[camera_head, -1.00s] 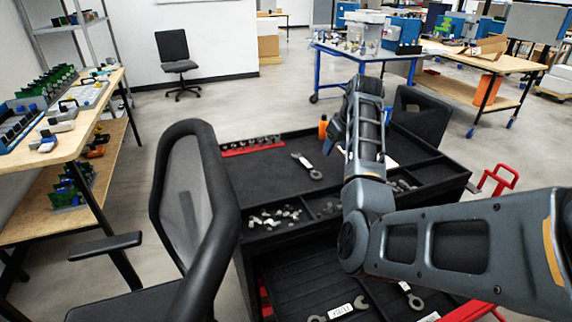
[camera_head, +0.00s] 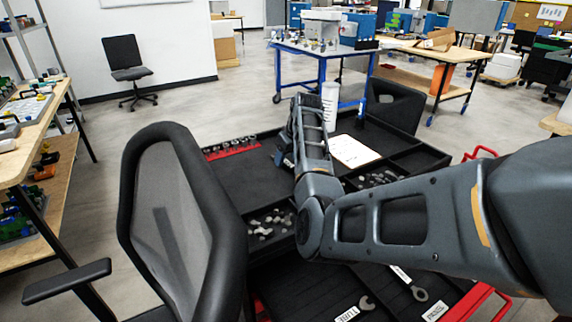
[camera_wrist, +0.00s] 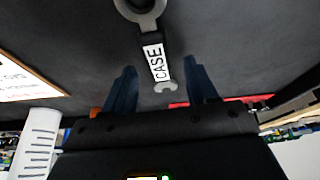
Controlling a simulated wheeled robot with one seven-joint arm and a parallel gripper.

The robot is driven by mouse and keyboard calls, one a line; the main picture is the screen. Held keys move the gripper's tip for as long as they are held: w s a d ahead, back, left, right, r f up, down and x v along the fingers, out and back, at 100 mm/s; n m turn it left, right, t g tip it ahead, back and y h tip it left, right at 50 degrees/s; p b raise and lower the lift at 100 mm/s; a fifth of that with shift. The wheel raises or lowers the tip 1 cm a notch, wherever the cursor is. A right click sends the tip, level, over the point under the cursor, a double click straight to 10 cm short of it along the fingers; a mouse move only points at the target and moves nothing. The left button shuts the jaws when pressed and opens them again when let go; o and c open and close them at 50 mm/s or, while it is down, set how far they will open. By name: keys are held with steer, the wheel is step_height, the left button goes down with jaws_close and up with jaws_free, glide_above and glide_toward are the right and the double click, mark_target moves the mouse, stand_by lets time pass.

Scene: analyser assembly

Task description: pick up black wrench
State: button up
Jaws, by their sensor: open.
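In the wrist view a wrench (camera_wrist: 150,35) with grey metal ends, a dark handle and a white "CASE" label lies on the black top of the tool cart (camera_head: 228,180). My gripper (camera_wrist: 161,66) is open, with its two blue fingers apart on either side of the wrench's labelled end. Nothing is held between them. The height of the fingers above the surface is hard to tell. In the head view my arm hides this wrench, and the gripper (camera_head: 284,158) shows only partly.
A clipboard (camera_head: 354,151) and a white roll (camera_head: 330,107) are right of my arm. A red socket rail (camera_head: 231,150) lies at the back left. Bins of small parts (camera_head: 270,225) line the front. An open drawer below holds wrenches (camera_head: 413,285). A chair (camera_head: 170,215) stands close left.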

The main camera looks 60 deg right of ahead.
steer(key=shift+w+d+f, duration=0.1)
steer(key=shift+w+f, duration=0.05)
steer(key=shift+f, duration=0.35)
jaws_close()
stand_by(0.4)
